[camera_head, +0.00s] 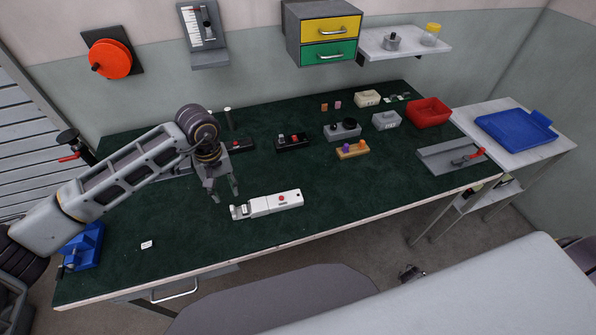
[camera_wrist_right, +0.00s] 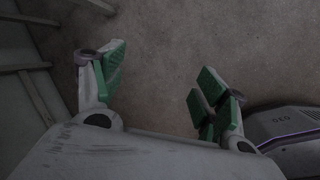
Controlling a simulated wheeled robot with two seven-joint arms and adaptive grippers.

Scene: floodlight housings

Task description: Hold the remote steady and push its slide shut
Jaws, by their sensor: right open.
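The white remote (camera_head: 278,202) lies on the green bench top, with a small red button on its upper face. Its left end, which looks like the slide (camera_head: 241,211), shows a gap and dark parts. My left gripper (camera_head: 226,196) points down just behind and left of the remote's left end. Its fingers are apart, with nothing seen between them, and it does not appear to touch the remote. My right gripper (camera_wrist_right: 160,82) is open and empty in the right wrist view, with green finger pads, over bare floor. It is not seen in the head view.
Black fixtures (camera_head: 292,141), a grey box with knobs (camera_head: 342,131) and a yellow block with pegs (camera_head: 353,149) stand behind the remote. A red bin (camera_head: 429,112) is at the back right. A small white piece (camera_head: 147,245) lies front left. Bench space around the remote is clear.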

